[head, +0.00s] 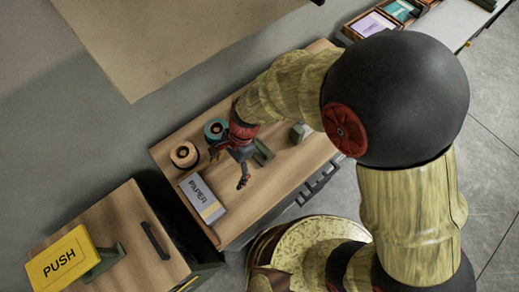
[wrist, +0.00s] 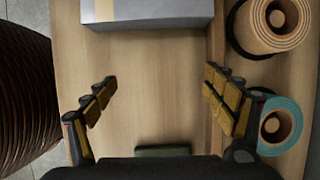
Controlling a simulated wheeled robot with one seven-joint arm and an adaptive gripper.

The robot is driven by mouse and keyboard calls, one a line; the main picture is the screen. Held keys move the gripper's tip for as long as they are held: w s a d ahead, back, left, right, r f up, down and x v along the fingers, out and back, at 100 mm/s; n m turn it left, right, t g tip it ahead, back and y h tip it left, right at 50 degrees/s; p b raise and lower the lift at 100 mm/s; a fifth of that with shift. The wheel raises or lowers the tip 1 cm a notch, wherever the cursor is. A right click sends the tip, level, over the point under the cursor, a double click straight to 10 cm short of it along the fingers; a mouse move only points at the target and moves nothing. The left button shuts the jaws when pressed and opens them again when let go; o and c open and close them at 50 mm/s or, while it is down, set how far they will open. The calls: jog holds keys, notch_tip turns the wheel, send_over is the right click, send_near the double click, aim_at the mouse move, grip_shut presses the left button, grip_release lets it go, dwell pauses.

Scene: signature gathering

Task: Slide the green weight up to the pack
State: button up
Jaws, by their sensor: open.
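The pack (head: 203,198), a grey and white box marked PAPER, lies flat near the desk's front left in the head view. Its edge shows at the top of the wrist view (wrist: 150,18). The green weight (head: 263,153) stands on the desk just behind my gripper, partly covered by it. In the wrist view a dark green strip of it (wrist: 162,151) shows at the bottom, in front of the palm. My gripper (head: 229,167) is open and empty, fingers spread over bare wood; in the wrist view the fingertips (wrist: 160,78) point towards the pack, short of it.
An orange-brown tape roll (head: 185,154) and a teal one (head: 215,130) stand along the desk's wall side, the teal one close to a finger. A small grey-green block (head: 298,133) stands farther right. A yellow PUSH sign (head: 62,257) is on the separate cabinet.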

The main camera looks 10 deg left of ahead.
aim_at(263, 144)
jog(key=shift+s+a+p, duration=0.5)
jog(key=shift+s+a, duration=1.3)
jog(key=shift+s, duration=0.25)
jog(key=shift+w+d+p, duration=0.4)
jog(key=shift+w+d, duration=1.8)
jog(key=shift+w, duration=0.3)
jog(key=shift+w+d+p, duration=0.4)
jog(key=shift+w+d, duration=1.85)
jog(key=shift+w, duration=0.25)
jog(key=shift+w+d+p, duration=0.4)
jog(key=shift+w+d, duration=1.8)
jog(key=shift+w, duration=0.3)
jog(key=shift+w+d+r, duration=0.1)
jog(key=shift+w+r, duration=0.05)
jog(key=shift+r, duration=0.15)
jog(key=d+r+n+t+b, duration=0.1)
jog(key=d+r+n+t, duration=0.1)
jog(key=d+r, duration=0.6)
jog(key=d+r+n+t, duration=0.3)
jog(key=d+r, duration=0.1)
jog(key=r, duration=0.8)
jog(key=s+d+r+n+t+h+b, duration=0.1)
jog(key=s+d+r+n+t+h, duration=0.1)
jog(key=s+d+r, duration=0.7)
jog(key=d+r+n+t, duration=0.1)
jog(key=d, duration=0.2)
jog(key=shift+t+h, duration=0.4)
